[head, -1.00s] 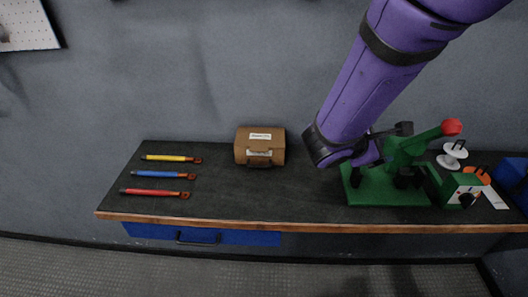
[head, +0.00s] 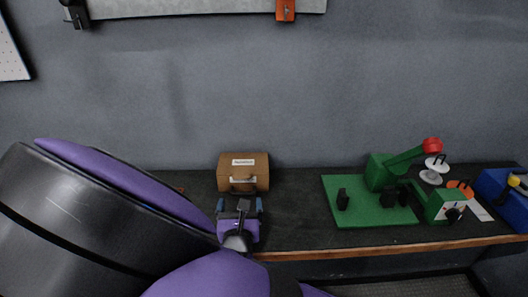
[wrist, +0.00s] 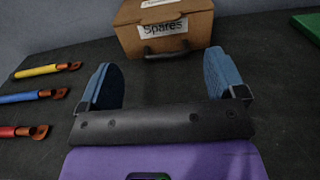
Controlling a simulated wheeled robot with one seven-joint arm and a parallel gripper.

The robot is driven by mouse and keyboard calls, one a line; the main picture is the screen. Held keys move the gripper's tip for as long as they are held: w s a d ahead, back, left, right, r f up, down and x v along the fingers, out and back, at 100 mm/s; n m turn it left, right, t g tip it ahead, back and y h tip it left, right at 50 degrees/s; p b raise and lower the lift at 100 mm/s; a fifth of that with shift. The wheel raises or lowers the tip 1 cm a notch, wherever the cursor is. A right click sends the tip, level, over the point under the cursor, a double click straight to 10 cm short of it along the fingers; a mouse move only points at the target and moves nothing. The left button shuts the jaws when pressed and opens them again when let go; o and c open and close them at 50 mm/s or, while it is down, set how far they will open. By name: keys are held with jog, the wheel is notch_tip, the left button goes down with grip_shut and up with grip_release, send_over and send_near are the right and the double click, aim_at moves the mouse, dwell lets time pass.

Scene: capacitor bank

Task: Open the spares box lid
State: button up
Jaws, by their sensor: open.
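The spares box (head: 243,172) is a brown box with a rounded lid, standing shut at the back of the dark bench. In the wrist view the box (wrist: 193,36) shows a white "Spares" label and a dark handle (wrist: 167,50) on its front. My gripper (head: 239,206) is in front of the box, pointing at it. Its two blue fingers are wide apart and empty in the wrist view (wrist: 163,84). The fingers are apart from the box and its handle, with bare bench between them.
A green base plate (head: 368,207) with a green lever press stands to the right, beside a white spool (head: 432,172) and a blue bin (head: 500,187). The bench between box and plate is clear.

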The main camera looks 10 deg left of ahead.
aim_at(242, 178)
jog(key=x, duration=0.9)
jog(key=shift+w+a, duration=0.1)
jog(key=shift+w, duration=0.3)
jog(key=c, duration=1.3)
jog(key=shift+r, duration=0.1)
